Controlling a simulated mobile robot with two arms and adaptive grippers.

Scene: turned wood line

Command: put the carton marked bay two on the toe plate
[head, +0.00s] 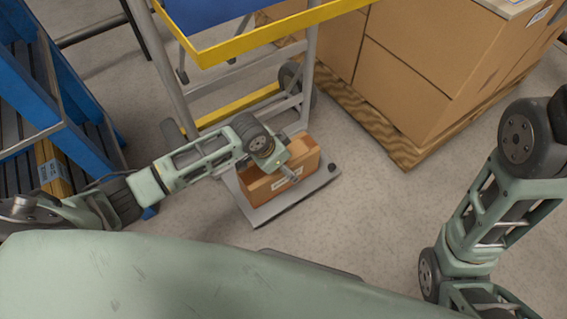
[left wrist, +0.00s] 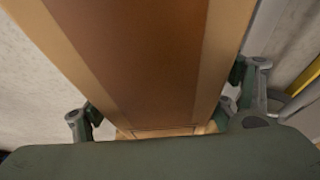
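A brown carton (head: 301,164) with a white label stands on the grey toe plate (head: 262,215) of a hand truck. I cannot read the label's print. My left gripper (head: 289,172) is over the carton and hides part of it. In the left wrist view, the carton (left wrist: 150,60) fills the middle between the two fingers of my left gripper (left wrist: 160,105). The fingers are spread on either side of it, with a gap at the left finger. My right arm is at the right of the head view; its gripper is not in view.
The hand truck's grey frame (head: 308,55) rises behind the plate, with a yellow rail (head: 262,36) above. Large cartons (head: 425,60) stand on a wooden pallet (head: 395,142) at the right. A blue rack (head: 75,85) stands at the left. The floor right of the plate is clear.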

